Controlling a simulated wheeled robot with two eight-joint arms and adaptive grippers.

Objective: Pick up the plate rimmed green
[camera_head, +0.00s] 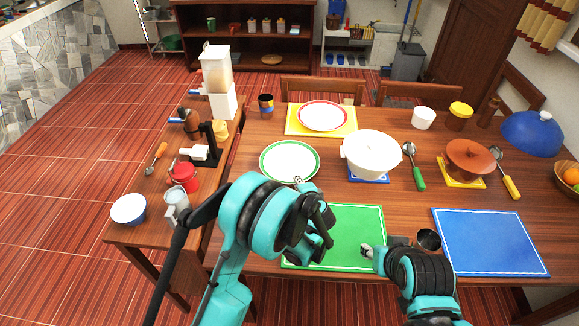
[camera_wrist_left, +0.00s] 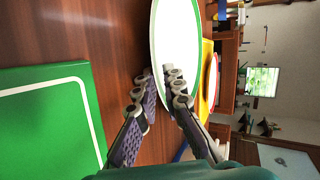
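The white plate with the green rim (camera_head: 289,161) lies on the wooden table, left of the white tureen. It also shows in the left wrist view (camera_wrist_left: 174,38), seen at a slant. My left gripper (camera_head: 303,181) is at the plate's near right edge, partly hidden behind my own arm. In the left wrist view its fingers (camera_wrist_left: 159,76) stand apart at the plate's rim, with the right finger overlapping the plate; whether they touch it is unclear. My right gripper (camera_head: 367,249) is over the green mat's right edge, away from the plate; its finger opening is unclear.
A red-rimmed plate (camera_head: 322,117) sits on a yellow mat behind. The white tureen (camera_head: 371,154) stands close on the right. The green mat (camera_head: 352,222) lies in front. A dark cup (camera_head: 428,240) stands beside my right gripper. A side table (camera_head: 152,207) with dispenser and kettle is left.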

